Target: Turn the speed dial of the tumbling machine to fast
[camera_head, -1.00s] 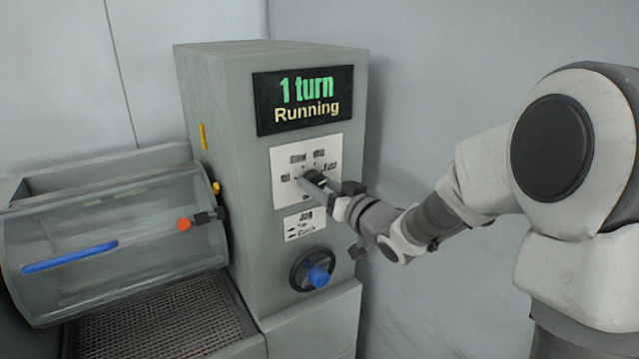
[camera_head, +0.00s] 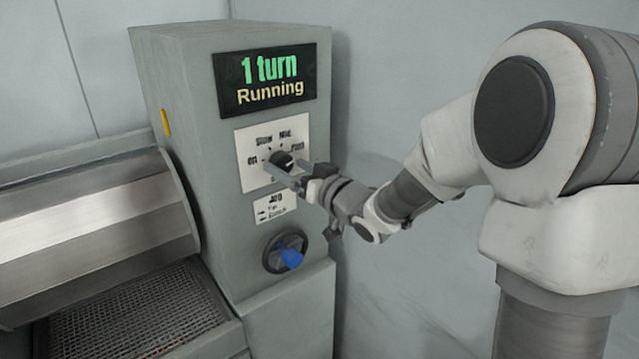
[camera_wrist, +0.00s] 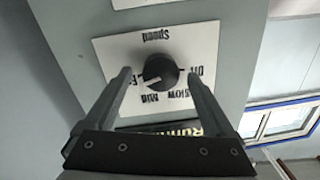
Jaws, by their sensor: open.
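The speed dial (camera_head: 281,159) is a round black knob on a white label plate marked Off, Slow, Mid and Fast on the grey tumbling machine (camera_head: 180,100). In the wrist view the labels are upside down, and the dial (camera_wrist: 160,71) has a white pointer line aimed lower left, towards the Fast side past Mid. The Fast label is partly hidden by a finger there. My gripper (camera_wrist: 160,76) is open, one finger on each side of the dial with a gap to it. It also shows at the dial in the head view (camera_head: 288,172).
The display (camera_head: 268,80) reads "1 turn" and "Running". A metal-sided drum (camera_head: 100,220) lies at left above a mesh tray (camera_head: 140,310). A wall stands behind.

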